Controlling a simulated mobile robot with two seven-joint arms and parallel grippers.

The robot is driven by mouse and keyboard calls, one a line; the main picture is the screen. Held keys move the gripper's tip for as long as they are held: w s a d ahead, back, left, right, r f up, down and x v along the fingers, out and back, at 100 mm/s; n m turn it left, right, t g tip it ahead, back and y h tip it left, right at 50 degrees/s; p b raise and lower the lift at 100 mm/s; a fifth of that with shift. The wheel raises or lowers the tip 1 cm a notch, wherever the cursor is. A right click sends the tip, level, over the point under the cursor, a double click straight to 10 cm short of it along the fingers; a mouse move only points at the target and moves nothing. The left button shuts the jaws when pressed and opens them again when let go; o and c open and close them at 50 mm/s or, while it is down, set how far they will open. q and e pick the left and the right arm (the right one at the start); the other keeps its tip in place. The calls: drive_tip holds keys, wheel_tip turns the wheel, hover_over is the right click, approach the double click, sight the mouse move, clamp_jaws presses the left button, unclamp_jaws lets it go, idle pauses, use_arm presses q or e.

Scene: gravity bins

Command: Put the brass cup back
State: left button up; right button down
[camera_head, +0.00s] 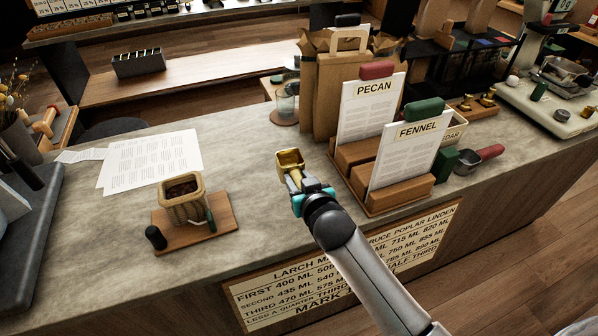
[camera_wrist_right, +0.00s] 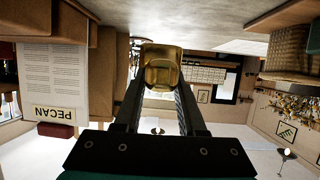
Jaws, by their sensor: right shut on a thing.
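The brass cup (camera_head: 290,160) is a small gold-coloured vessel over the middle of the stone counter. My right gripper (camera_head: 296,181) is shut on it from the near side. In the right wrist view, the brass cup (camera_wrist_right: 161,66) sits between the tips of the two dark fingers (camera_wrist_right: 160,92). I cannot tell whether the cup touches the counter. My left gripper is not in view.
A wooden holder (camera_head: 385,185) with PECAN and FENNEL cards stands just right of the cup, with paper bags (camera_head: 325,90) behind. A sack of dark grounds (camera_head: 183,200) sits on a wooden board (camera_head: 212,232) at left. Papers (camera_head: 150,160) lie beyond it. The counter between is clear.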

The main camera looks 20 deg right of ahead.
drive_tip(key=shift+r, duration=0.1)
drive_tip(key=shift+p, duration=0.35)
wheel_tip(320, 180, down, 6)
drive_tip(key=b, duration=0.4)
drive_tip(key=shift+r, duration=0.15)
drive_tip(key=shift+f, duration=0.2)
drive_tip(key=shift+f+b, duration=0.5)
drive_tip(key=shift+f, duration=0.05)
drive_tip(key=shift+c, duration=2)
unclamp_jaws()
drive_tip(key=shift+s, duration=0.1)
drive_tip(key=p+v, duration=0.2)
drive_tip(key=v, duration=1.3)
